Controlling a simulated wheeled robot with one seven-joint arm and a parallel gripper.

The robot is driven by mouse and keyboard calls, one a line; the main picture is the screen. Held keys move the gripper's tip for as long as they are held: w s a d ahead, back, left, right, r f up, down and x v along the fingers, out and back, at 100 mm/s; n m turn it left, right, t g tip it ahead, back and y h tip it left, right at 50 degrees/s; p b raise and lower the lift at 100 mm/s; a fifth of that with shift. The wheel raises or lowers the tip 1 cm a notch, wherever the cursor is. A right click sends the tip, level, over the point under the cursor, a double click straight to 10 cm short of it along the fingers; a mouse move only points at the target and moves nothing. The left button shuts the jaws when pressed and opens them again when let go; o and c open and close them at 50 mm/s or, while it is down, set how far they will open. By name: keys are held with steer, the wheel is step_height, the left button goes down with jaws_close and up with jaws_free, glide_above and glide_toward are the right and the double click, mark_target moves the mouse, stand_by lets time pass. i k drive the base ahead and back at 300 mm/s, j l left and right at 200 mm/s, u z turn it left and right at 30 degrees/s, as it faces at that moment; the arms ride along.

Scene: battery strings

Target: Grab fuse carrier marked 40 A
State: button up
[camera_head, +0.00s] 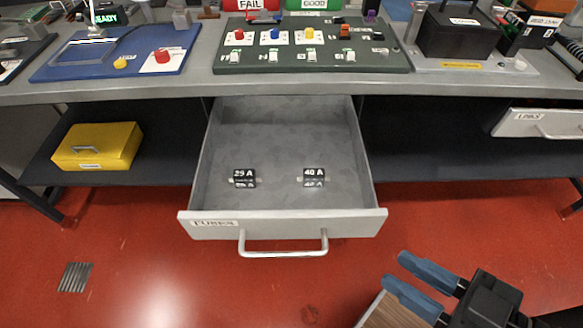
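The fuse carrier marked 40 A (313,177) is a small dark block with white lettering and light end tabs. It lies in the open grey drawer (367,214), right of centre. A similar carrier marked 25 A (244,178) lies to its left, apart from it. My gripper (394,270) is at the lower right, outside the drawer and to the right of its front. Its two blue fingers are apart with nothing seen between them.
The drawer's front handle (284,253) faces me. The grey bench top (200,90) overhangs the drawer's back. A yellow case (97,146) sits on the left shelf. Another drawer (540,123) stands partly out at the right. Red floor is clear in front.

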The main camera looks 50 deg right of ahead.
mark_target(312, 177)
steer(key=i+j+z, duration=0.35)
steer(key=z, duration=0.15)
steer(key=i+j+z, duration=0.35)
steer(key=j+z, duration=0.15)
steer(key=i+j+z, duration=0.25)
steer(key=j+z, duration=0.75)
steer(key=j, duration=0.25)
steer(key=j+z, duration=0.5)
steer(key=j, duration=0.2)
steer(key=k+j+z, duration=0.1)
steer(key=j+z, duration=0.4)
steer(key=j, duration=0.2)
steer(key=k+j+z, duration=0.25)
steer(key=j+z, duration=0.25)
steer(key=k+j+z, duration=0.35)
steer(key=j+z, duration=0.15)
steer(key=k+j+z, duration=0.15)
steer(key=k+j, duration=0.2)
steer(key=k, duration=0.25)
